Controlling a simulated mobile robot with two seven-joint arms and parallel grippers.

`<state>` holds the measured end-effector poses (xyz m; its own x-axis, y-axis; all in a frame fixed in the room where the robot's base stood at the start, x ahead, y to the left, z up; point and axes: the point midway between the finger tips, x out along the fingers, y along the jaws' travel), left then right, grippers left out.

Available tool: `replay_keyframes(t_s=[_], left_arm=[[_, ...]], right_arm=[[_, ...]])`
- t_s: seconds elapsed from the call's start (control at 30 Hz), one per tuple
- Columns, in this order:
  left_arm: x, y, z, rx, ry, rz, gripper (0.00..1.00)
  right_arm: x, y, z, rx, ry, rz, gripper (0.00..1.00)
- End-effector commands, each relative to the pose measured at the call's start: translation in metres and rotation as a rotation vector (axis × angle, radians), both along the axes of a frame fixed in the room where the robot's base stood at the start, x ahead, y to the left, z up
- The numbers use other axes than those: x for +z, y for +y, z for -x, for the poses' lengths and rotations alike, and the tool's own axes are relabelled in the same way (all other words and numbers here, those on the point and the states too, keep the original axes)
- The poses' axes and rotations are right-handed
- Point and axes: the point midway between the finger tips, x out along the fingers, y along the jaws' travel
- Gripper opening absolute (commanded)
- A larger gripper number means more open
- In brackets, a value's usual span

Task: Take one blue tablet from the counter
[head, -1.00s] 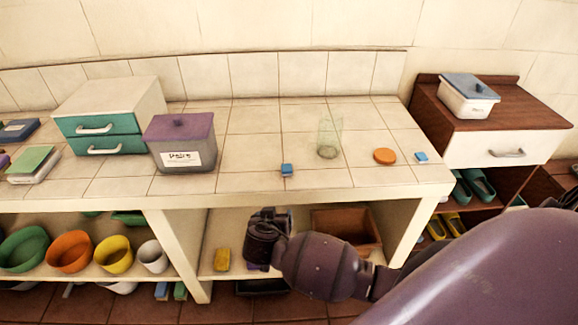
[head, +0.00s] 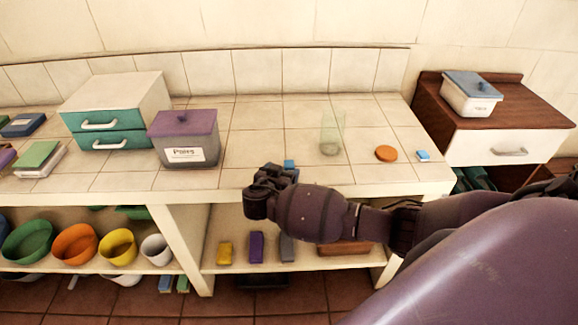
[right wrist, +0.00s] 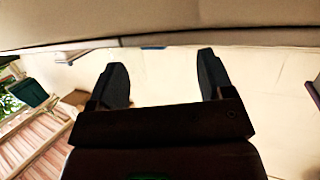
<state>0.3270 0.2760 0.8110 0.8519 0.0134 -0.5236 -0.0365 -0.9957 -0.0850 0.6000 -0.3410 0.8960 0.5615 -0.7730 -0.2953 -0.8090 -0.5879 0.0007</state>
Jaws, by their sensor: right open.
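One blue tablet (head: 289,164) lies near the front edge of the tiled counter (head: 250,178), its lower part hidden behind my right gripper (head: 270,178). A second blue tablet (head: 423,155) lies at the counter's right end. My right gripper is just in front of the counter edge, by the nearer tablet. In the right wrist view my right gripper (right wrist: 160,62) is open, with nothing between its fingers. A thin blue sliver (right wrist: 152,47) shows beyond the fingers there; I cannot tell for certain what it is. My left gripper is not in view.
A clear glass (head: 330,135) and an orange disc (head: 386,153) stand right of the nearer tablet. A purple-lidded box (head: 185,140) and a teal drawer unit (head: 104,124) stand left. The shelf below holds bowls and small blocks, including a yellow one (head: 225,252).

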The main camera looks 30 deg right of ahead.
Motion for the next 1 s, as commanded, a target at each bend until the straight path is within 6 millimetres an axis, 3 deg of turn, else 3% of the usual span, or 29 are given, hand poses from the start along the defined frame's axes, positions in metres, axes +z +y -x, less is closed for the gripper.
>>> replay_keyframes(t_s=[0.27,0.6,1.0], left_arm=[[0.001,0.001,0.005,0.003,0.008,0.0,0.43],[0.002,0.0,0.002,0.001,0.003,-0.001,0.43],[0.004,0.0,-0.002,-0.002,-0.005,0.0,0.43]], right_arm=[[-0.008,-0.03,-0.019,-0.002,0.0,0.003,0.74],[-0.01,-0.035,-0.023,-0.001,0.0,0.0,0.74],[-0.01,-0.035,-0.022,0.0,0.0,0.0,0.13]])
